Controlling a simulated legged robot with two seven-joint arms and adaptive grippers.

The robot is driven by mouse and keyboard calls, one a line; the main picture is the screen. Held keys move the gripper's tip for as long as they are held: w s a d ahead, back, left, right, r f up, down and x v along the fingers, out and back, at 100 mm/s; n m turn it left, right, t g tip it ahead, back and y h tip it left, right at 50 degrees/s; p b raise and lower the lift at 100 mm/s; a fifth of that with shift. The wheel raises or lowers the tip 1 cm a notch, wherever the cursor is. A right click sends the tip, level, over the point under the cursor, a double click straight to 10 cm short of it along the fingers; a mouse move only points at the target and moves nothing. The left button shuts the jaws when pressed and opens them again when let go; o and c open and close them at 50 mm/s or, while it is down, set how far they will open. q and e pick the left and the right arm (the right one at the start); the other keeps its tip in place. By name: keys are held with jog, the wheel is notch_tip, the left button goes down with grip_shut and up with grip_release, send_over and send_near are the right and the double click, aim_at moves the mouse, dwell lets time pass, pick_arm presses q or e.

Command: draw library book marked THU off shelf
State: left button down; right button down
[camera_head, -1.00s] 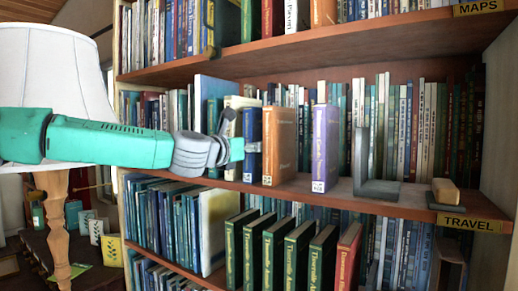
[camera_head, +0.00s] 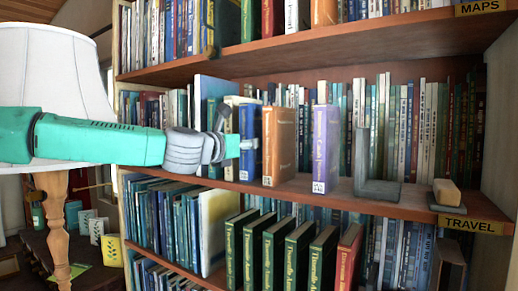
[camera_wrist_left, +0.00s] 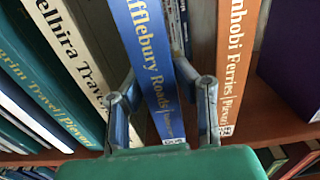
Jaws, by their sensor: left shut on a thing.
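A blue book (camera_head: 249,168) stands upright on the middle shelf. In the left wrist view the blue book (camera_wrist_left: 152,45) shows gold lettering ending in "fflebury Roads". My left gripper (camera_head: 247,144) is shut on this book, with one finger on each side of its spine in the left wrist view (camera_wrist_left: 160,88). I cannot make out THU anywhere. My right gripper is not in view.
Cream and teal books stand close left of the blue one. A grey bookend (camera_head: 375,188) and a small wooden-topped block (camera_head: 446,192) are to the right on the shelf (camera_head: 410,206). A lamp (camera_head: 50,80) stands at the left, behind my arm.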

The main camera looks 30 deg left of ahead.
pick_arm(q)
jog(key=s+a+p, duration=0.1)
jog(key=s+p, duration=0.2)
jog(key=s, duration=1.2)
jog(key=shift+s+a+p, duration=0.15)
jog(key=shift+s+p, duration=0.15)
jog(key=shift+p, duration=0.05)
jog(key=shift+r, duration=0.15)
